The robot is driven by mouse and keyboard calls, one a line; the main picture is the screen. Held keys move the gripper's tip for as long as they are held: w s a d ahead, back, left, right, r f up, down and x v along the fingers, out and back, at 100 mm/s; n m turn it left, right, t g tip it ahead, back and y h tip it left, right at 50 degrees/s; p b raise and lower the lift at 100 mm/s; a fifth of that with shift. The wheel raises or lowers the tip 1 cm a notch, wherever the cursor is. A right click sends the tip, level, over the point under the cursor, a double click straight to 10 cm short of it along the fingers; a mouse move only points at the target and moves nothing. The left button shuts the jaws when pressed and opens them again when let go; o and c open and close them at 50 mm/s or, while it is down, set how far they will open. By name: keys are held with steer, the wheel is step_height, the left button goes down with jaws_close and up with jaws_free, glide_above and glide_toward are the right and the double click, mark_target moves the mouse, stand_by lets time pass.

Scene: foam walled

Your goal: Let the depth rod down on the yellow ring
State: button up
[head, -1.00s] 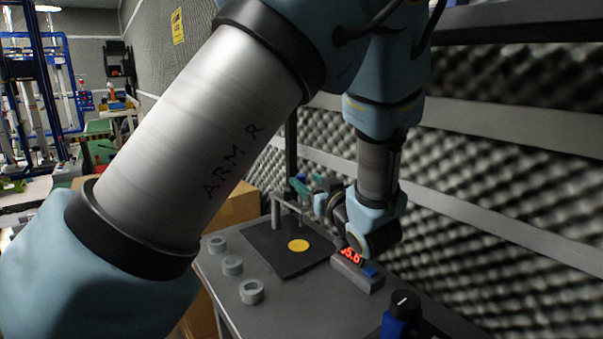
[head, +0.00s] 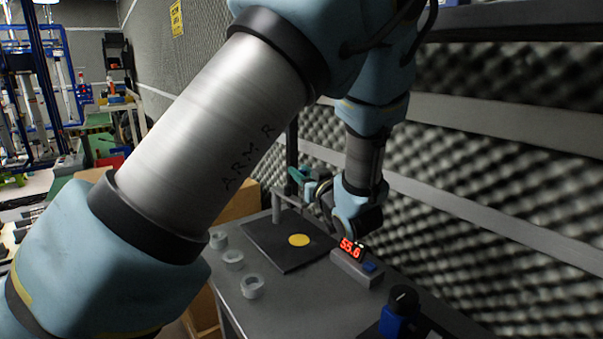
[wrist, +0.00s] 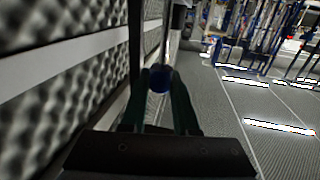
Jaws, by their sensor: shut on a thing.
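The yellow ring (head: 299,240) looks like a flat disc on a dark square plate (head: 262,239) on the bench. A grey bracket (head: 277,207) stands at the plate's back edge. My gripper (head: 297,176) is above and behind the yellow ring, its teal fingers pointing left. In the wrist view my gripper (wrist: 160,88) is closed around a round blue knob (wrist: 159,79), in front of a dark upright post. The depth rod is too small and too covered by my arm to make out, so its gap to the ring cannot be told.
A grey readout box (head: 356,268) with red digits, seemingly 55.6, sits right of the plate. Several grey rings (head: 252,287) lie along the bench's left side. A black-and-blue dial (head: 402,308) is at front right. A foam wall (head: 500,210) closes the back.

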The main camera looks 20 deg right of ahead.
mark_target(302, 203)
jaws_close()
step_height(302, 203, down, 6)
steer(key=b, duration=0.4)
steer(key=shift+r, duration=0.15)
steer(key=o, duration=0.6)
jaws_free()
steer(key=shift+o, duration=0.2)
steer(key=shift+s, duration=0.1)
steer(key=s+b, duration=0.2)
steer(key=s, duration=0.8)
steer(key=shift+s, duration=0.35)
